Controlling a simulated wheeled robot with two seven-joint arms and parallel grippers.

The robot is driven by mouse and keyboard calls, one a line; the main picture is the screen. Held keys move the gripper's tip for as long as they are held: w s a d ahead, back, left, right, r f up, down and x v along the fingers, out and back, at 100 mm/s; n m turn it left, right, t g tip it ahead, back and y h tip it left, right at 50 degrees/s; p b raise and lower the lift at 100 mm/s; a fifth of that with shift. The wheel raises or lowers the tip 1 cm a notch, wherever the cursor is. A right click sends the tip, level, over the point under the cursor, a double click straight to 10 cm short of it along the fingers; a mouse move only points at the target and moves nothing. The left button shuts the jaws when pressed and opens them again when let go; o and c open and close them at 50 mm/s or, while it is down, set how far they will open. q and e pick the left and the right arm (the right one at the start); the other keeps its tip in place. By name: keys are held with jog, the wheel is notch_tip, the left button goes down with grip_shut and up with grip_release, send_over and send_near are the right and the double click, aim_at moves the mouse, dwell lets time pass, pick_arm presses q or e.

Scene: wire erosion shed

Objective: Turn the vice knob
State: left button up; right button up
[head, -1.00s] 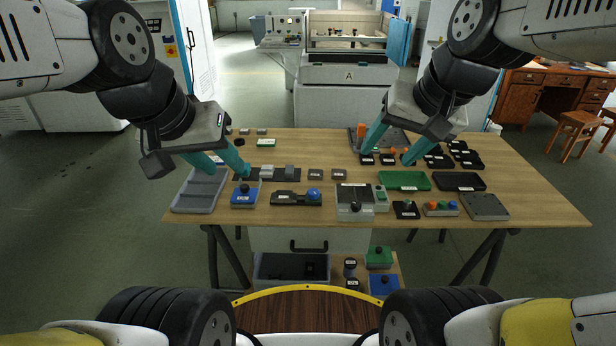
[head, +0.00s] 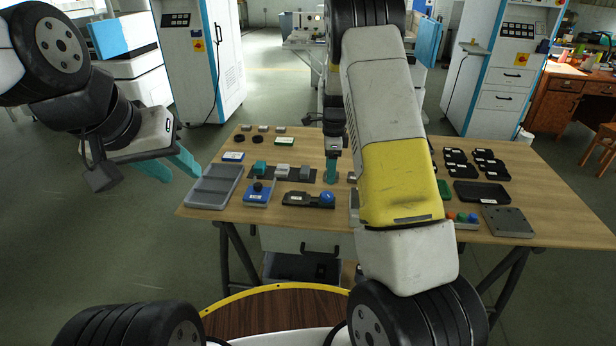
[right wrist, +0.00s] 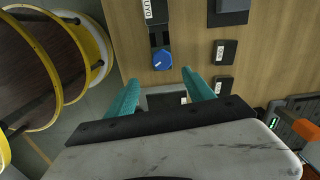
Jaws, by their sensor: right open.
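A dark, low vice-like block (head: 297,198) lies near the front of the table, with a round blue knob (head: 327,198) at its right end. In the right wrist view the same knob (right wrist: 161,59) lies just ahead of and between my right fingertips, apart from them. My right gripper (head: 331,180) points down above the table just behind the knob; its teal fingers are spread and empty in the right wrist view (right wrist: 161,77). My left gripper (head: 182,176) hangs open and empty by the table's left edge, near the grey tray, away from the knob.
A grey compartment tray (head: 214,202) and a blue box with a dark knob (head: 257,192) stand left of the vice. Small blocks sit on a dark strip (head: 267,174) behind it. Black trays (head: 482,192) lie at the right. My right forearm hides the table's middle right.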

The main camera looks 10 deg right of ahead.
aim_at(327, 194)
jog(key=shift+w+a+f, duration=0.1)
jog(key=shift+w+f, duration=0.1)
jog(key=shift+f, duration=0.35)
jog(key=shift+w+a+f, duration=0.1)
jog(key=shift+w+f, duration=0.1)
jog(key=shift+f, duration=0.35)
notch_tip(327, 194, down, 8)
jog(key=shift+r, duration=0.25)
grip_shut()
